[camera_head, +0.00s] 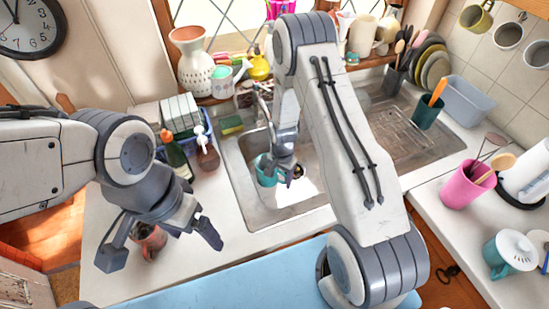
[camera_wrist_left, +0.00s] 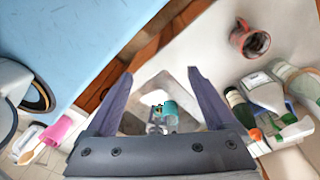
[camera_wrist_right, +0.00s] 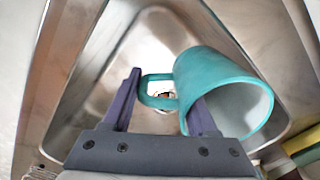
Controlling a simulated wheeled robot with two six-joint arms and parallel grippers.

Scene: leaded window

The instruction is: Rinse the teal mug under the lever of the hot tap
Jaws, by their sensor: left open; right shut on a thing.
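The teal mug (camera_head: 264,174) is in the sink, held by my right gripper (camera_head: 286,168). In the right wrist view the teal mug (camera_wrist_right: 215,85) is tilted, its mouth towards the lower right. Its handle lies between the fingers of my right gripper (camera_wrist_right: 160,98). The tap (camera_head: 262,98) stands behind the sink; my right arm partly covers this area and I cannot make out its lever clearly. My left gripper (camera_head: 160,248) is open and empty over the counter left of the sink, close to a reddish mug (camera_wrist_left: 242,38).
The steel sink (camera_head: 237,160) has a drainer on the right. A green bottle (camera_head: 177,158) and a soap dispenser (camera_head: 207,155) stand left of it.

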